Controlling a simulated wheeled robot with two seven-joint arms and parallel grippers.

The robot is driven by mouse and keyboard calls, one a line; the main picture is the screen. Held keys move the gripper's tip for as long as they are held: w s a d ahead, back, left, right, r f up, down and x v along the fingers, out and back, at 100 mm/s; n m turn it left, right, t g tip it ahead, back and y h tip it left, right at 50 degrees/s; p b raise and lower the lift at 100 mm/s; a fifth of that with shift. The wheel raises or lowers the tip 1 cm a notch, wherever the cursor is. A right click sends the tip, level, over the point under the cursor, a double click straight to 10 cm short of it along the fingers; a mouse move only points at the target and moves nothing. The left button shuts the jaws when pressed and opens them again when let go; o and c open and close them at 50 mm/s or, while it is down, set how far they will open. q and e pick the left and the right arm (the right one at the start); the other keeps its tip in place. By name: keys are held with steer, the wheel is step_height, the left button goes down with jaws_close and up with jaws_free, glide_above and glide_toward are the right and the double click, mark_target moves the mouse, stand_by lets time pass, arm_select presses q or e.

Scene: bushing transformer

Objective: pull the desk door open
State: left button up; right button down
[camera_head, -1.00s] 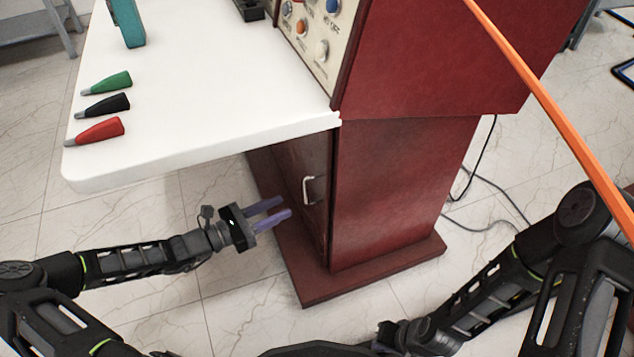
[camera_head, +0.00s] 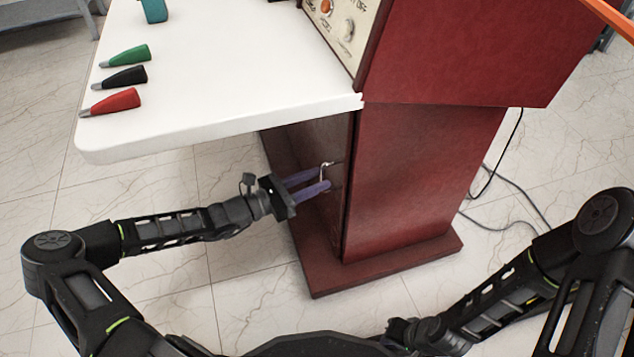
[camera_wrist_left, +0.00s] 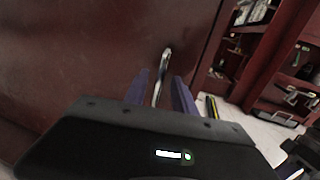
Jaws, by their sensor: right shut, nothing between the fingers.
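The desk door (camera_head: 335,222) is a dark red panel on the left face of the pedestal under the white top, and it looks closed. Its silver handle (camera_head: 322,171) is a small upright bar. In the left wrist view the handle (camera_wrist_left: 163,66) stands between the two purple fingers of my left gripper (camera_wrist_left: 160,88). In the head view my left gripper (camera_head: 326,178) reaches the handle from the left, fingers apart. A gap shows between the fingers and the bar, at least on the right side; contact cannot be told.
The white table top (camera_head: 200,90) overhangs my left gripper and carries green, black and red plugs (camera_head: 115,102). The red pedestal (camera_head: 415,180) stands on a wider base plate (camera_head: 400,268). Cables lie on the floor to its right. The floor left of the door is free.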

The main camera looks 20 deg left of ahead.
arm_select(q)
steer(key=shift+w+d, duration=0.25)
steer(key=shift+d, duration=0.05)
steer(key=shift+c, duration=0.5)
jaws_close()
stand_by(0.8)
